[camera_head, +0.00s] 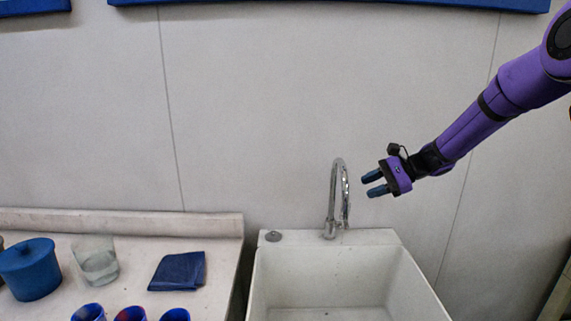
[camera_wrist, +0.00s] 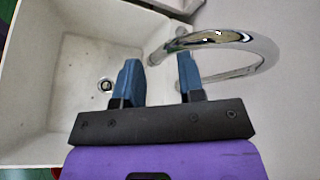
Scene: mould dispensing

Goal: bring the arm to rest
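My purple arm reaches in from the upper right in the head view. My gripper (camera_head: 374,184) is at its end, with two dark blue fingers held apart. It is in the air to the right of the chrome faucet (camera_head: 332,205) and above the back of the white sink (camera_head: 385,239). In the wrist view my gripper (camera_wrist: 160,76) is open with nothing between the fingertips. There the faucet (camera_wrist: 225,40) arcs close beyond the right finger, and the sink basin (camera_wrist: 60,100) lies beyond and to the left. I cannot tell the exact gap to the faucet.
On the counter (camera_head: 215,265) at left stand a blue lidded pot (camera_head: 30,270), a glass of clear liquid (camera_head: 97,262), a folded blue cloth (camera_head: 178,271) and several blue cups (camera_head: 130,314). The wall behind is bare below blue shelves (camera_head: 330,3).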

